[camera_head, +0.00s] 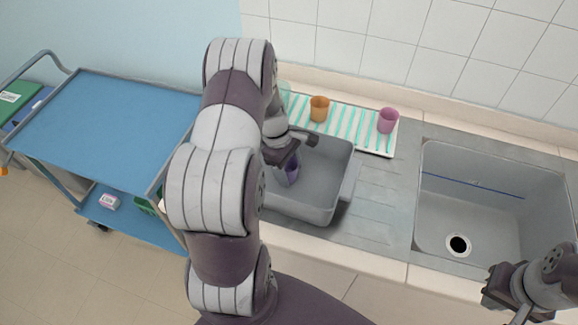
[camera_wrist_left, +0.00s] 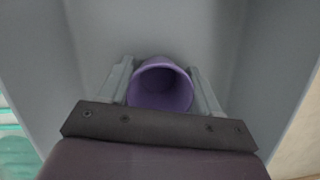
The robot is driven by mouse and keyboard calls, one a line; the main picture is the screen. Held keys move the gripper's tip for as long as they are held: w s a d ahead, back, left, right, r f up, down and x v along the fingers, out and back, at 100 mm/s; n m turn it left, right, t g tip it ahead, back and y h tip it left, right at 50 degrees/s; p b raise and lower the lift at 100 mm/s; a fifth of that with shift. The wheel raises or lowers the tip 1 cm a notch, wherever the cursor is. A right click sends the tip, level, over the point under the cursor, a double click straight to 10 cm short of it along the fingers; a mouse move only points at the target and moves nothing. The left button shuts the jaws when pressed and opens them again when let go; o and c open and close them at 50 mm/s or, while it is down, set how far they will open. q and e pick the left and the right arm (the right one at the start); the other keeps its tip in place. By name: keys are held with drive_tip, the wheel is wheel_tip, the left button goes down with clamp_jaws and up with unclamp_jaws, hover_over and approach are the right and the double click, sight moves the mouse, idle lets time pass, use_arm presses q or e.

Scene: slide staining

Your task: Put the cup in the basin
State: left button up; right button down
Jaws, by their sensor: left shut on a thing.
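A purple cup (camera_head: 291,174) is held inside the walls of the grey basin (camera_head: 335,166), which stands on the counter left of the sink. My left gripper (camera_head: 285,166) reaches down into the basin and is shut on the cup. In the left wrist view the cup (camera_wrist_left: 160,86) sits between the two fingers, its open mouth facing the camera. I cannot tell whether the cup touches the basin floor. My right gripper (camera_head: 503,286) is at the lower right, near the sink's front edge; its fingers are not clear.
A striped tray (camera_head: 352,127) behind the basin holds an orange cup (camera_head: 319,108), a pink cup (camera_head: 388,120) and a pale green cup (camera_head: 284,92). An empty sink (camera_head: 470,205) is at the right. A blue cart (camera_head: 105,125) stands at the left.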

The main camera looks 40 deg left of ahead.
use_arm(q)
drive_tip(key=shift+f, duration=0.1)
drive_tip(key=o, duration=1)
drive_tip(key=shift+d, duration=0.1)
